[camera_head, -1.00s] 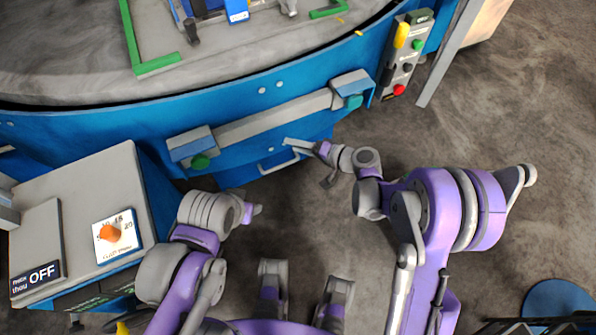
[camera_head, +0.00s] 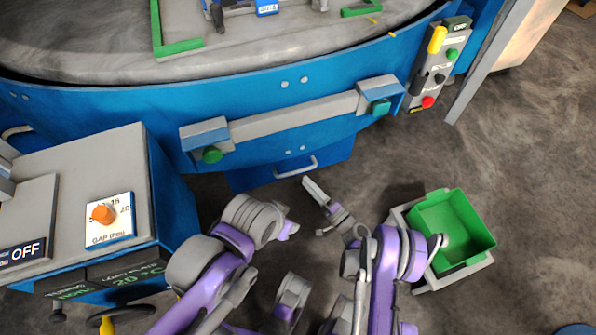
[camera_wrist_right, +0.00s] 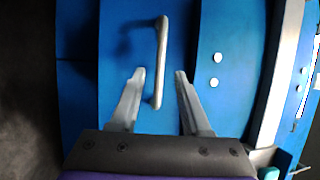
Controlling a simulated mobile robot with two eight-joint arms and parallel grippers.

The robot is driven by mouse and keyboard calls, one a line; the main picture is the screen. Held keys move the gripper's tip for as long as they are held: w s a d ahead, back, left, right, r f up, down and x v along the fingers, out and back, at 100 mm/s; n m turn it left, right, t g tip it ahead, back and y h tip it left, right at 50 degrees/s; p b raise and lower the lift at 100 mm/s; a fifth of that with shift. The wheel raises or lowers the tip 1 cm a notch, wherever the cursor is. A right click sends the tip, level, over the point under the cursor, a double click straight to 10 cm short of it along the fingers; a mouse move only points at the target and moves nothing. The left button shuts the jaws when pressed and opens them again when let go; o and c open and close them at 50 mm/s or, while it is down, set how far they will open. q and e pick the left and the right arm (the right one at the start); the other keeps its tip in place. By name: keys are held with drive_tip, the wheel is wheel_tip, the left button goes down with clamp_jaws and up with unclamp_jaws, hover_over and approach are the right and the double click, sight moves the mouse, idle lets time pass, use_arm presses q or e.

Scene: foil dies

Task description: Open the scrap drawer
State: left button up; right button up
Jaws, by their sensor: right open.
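The scrap drawer (camera_head: 248,179) is a blue front low on the round blue machine, and it looks closed. Its pale bar handle (camera_head: 297,168) shows in the head view and, upright in the picture, in the right wrist view (camera_wrist_right: 161,62). My right gripper (camera_head: 309,184) is just below and right of the handle in the head view, apart from it. In the wrist view its two fingers (camera_wrist_right: 159,76) are spread and empty, with the handle's near end between the fingertips and the bar reaching ahead. Only my left arm's links show; its fingers are not visible.
A green bin (camera_head: 452,229) in a grey frame stands on the floor at the right. A grey-topped control box (camera_head: 85,175) with an orange knob stands at the left. A button panel (camera_head: 438,65) is at upper right. A grey bar (camera_head: 295,116) crosses above the drawer.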

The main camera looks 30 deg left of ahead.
sight(297, 171)
drive_tip(key=x, duration=0.6)
drive_tip(key=shift+w+a, duration=0.1)
drive_tip(key=shift+a, duration=0.2)
clamp_jaws()
idle(1.1)
